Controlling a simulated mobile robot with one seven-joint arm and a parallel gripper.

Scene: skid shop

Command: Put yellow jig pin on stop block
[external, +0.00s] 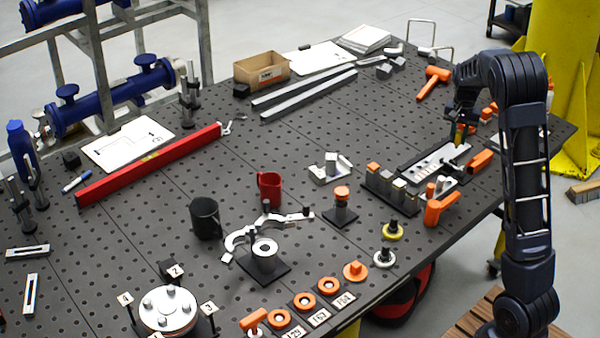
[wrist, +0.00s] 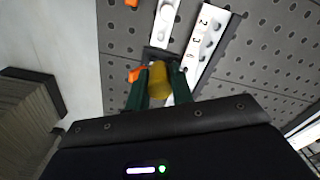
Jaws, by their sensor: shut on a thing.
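My gripper (wrist: 160,76) is shut on the yellow jig pin (wrist: 158,80), a short yellow cylinder between its two green fingers in the wrist view. In the external view my gripper (external: 461,129) is at the right of the bench, above the far end of a pale numbered plate (external: 432,161). A small dark block (wrist: 154,53) shows just beyond the pin in the wrist view. I cannot tell whether it is the stop block, or whether the pin touches it. The pin's lower end is hidden.
The numbered plate shows in the wrist view (wrist: 203,45). Orange clamps (external: 440,208) and a row of upright blocks (external: 391,187) stand nearby. An orange hammer (external: 432,82) lies behind. The bench edge is close on the right.

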